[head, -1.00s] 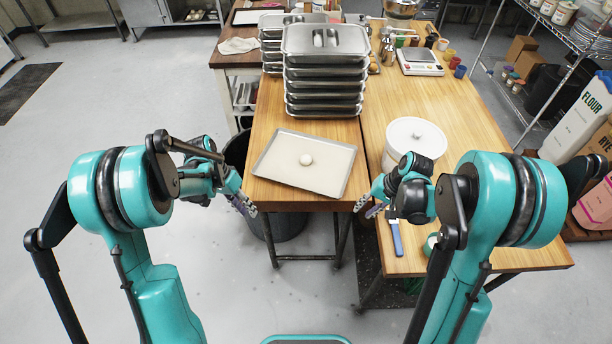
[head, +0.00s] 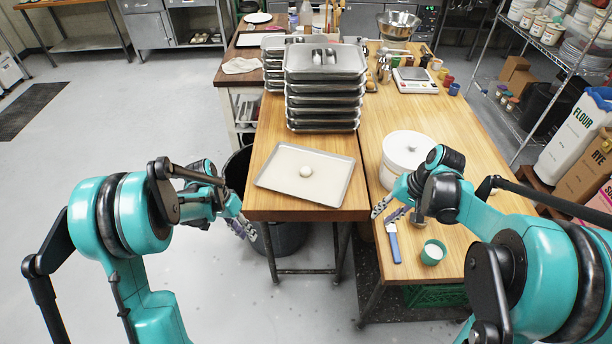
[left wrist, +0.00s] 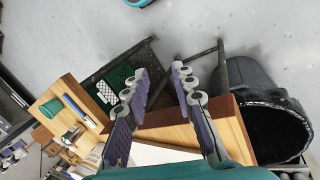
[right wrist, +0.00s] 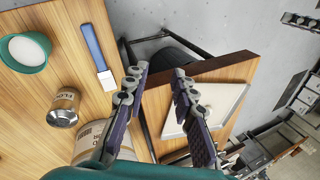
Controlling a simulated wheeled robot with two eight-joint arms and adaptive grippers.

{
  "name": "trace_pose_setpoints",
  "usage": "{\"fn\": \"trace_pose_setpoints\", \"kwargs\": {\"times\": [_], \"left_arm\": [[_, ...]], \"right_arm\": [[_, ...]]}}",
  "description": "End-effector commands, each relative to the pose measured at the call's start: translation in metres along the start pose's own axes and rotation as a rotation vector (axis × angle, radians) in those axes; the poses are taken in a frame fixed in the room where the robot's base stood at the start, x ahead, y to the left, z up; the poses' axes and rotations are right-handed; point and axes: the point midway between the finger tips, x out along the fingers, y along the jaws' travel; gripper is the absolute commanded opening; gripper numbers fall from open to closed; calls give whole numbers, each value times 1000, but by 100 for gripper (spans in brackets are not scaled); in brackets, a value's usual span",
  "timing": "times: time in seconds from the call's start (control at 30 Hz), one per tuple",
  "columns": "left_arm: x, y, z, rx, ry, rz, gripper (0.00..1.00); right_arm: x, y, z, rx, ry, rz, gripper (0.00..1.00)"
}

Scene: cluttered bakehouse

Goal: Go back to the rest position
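My left gripper (head: 243,229) is beside the near left corner of the wooden table, over the floor. In the left wrist view its fingers (left wrist: 162,75) are apart with nothing between them. My right gripper (head: 385,208) is near the table edge, right of the tray and in front of the white tub. In the right wrist view its fingers (right wrist: 161,78) are apart and empty. A shallow tray (head: 264,184) lies on the table, with one pale round dough piece (head: 306,171) on it.
A lidded white tub (head: 404,147), a blue-handled scraper (head: 394,247) and a teal cup (head: 432,253) stand or lie on the right table. Stacked metal pans (head: 325,90) stand behind the tray. A dark bin (head: 283,236) is under the table. Open floor lies to the left.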

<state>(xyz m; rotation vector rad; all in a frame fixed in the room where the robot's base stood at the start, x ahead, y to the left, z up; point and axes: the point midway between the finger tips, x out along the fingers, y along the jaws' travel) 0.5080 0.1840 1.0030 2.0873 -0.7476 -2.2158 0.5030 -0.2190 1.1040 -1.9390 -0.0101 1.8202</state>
Motion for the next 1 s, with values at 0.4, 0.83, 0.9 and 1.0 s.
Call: {"fn": "trace_pose_setpoints", "kwargs": {"times": [0.4, 0.83, 0.9, 1.0], "left_arm": [[0, 0, 0, 0, 0, 0, 26], [-10, 8, 5, -23, 35, -43, 26], [-18, 16, 10, -43, 66, -78, 26], [-31, 27, 22, -77, 128, -140, 26]], "right_arm": [[-12, 0, 0, -1, 0, 0, 26], [-10, -3, 12, -25, 35, 20, 26], [-9, -4, 23, -48, 67, 38, 26], [-6, -4, 41, -87, 123, 68, 26]]}}
